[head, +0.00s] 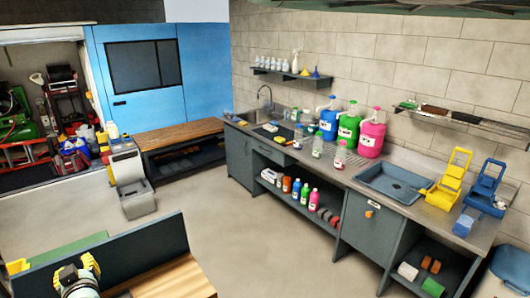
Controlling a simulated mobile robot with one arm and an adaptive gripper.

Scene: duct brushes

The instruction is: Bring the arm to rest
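My gripper (78,271) shows at the lower left edge of the head view, small and partly cut off by the bottom of the picture. It has yellow and dark parts at its end. It is in front of a dark upright panel (150,243) beside a wooden bench top (172,281). I see no object clearly held in it. The view is too small to tell whether its fingers are open or shut.
A long counter (412,221) runs along the right wall, with blue, green (348,130) and pink jugs, a blue-grey tray (388,183), and yellow (447,183) and blue wringers. A grey cart (130,180) stands left of centre. The middle floor (240,235) is clear.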

